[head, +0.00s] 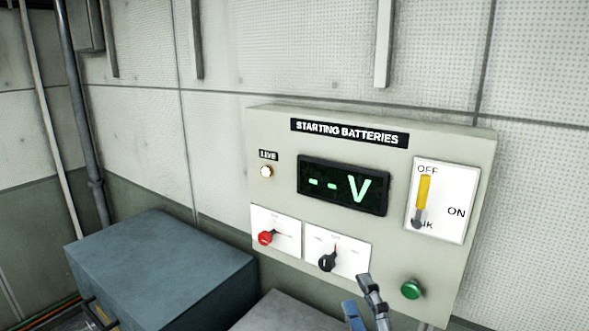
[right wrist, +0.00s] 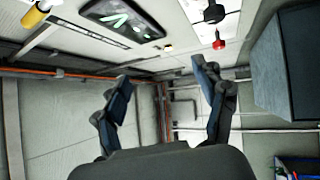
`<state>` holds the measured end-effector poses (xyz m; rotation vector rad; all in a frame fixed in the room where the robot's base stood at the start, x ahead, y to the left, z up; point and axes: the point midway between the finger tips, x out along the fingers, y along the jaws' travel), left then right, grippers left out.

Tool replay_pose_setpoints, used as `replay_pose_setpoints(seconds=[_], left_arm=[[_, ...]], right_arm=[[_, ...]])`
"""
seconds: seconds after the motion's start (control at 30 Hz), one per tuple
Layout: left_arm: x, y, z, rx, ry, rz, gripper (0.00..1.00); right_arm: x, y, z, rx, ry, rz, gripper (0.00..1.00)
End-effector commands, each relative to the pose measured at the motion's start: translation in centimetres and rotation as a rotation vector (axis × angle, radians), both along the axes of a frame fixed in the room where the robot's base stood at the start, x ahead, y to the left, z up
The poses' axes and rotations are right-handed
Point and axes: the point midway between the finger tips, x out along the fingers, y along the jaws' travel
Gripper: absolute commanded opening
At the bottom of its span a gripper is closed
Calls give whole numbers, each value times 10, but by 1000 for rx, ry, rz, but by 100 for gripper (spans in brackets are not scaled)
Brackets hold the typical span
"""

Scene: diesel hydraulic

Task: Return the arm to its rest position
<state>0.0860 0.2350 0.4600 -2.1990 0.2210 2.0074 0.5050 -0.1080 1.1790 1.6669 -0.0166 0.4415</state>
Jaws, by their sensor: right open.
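My right gripper (head: 361,300) shows at the bottom of the head view, in front of the lower edge of the STARTING BATTERIES panel (head: 270,133). In the right wrist view its two fingers stand wide apart, and the gripper (right wrist: 163,84) is open with nothing between them. In the head view it appears below the black rotary knob (head: 327,261) and to the left of the green button (head: 411,289). I cannot tell its exact distance from the panel. My left gripper is not in view.
The panel carries a red knob (head: 266,238), a display (head: 343,186) reading "-- V", a lit LIVE lamp (head: 266,171) and a yellow switch lever (head: 424,190). A blue-grey box (head: 160,255) stands at the lower left. Pipes (head: 85,110) run up the left wall.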

Motion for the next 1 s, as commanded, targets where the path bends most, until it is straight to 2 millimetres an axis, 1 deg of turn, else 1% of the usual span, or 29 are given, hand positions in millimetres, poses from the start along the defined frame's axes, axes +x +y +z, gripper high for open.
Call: replay_pose_setpoints(seconds=[0.03,0.07,0.1,0.17,0.2,0.27,0.3,0.37,0.4,0.47,0.5,0.57,0.6,0.73,0.77,0.8,0.97,1.0], left_arm=[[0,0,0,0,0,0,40],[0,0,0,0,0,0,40],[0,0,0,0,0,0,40],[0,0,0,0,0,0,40],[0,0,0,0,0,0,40],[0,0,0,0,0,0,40],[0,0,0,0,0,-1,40],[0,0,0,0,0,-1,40],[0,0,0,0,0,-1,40],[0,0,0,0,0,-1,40],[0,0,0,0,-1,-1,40],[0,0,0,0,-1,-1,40],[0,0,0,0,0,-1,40],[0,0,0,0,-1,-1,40],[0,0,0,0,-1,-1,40],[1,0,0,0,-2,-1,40],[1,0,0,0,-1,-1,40],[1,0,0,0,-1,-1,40]], right_arm=[[-1,-22,-31,129,154,-56,71],[-2,-35,-50,208,246,-93,71],[-8,-50,-77,310,365,-141,71],[-21,-69,-117,452,536,-219,71],[-35,-79,-143,543,646,-271,71],[-57,-90,-177,662,794,-349,71],[-74,-94,-197,730,883,-398,71],[-97,-99,-221,818,997,-466,71],[-113,-100,-234,867,1066,-509,71],[-136,-102,-251,929,1158,-572,71],[-151,-102,-260,968,1214,-610,71],[-174,-102,-272,1019,1294,-668,71],[-189,-101,-279,1049,1346,-707,71],[-236,-98,-294,1133,1499,-829,71],[-240,-97,-301,1141,1518,-847,71],[-233,-97,-314,1135,1515,-844,71],[-224,-95,-359,1123,1527,-853,71],[-222,-95,-371,1121,1532,-856,71]])
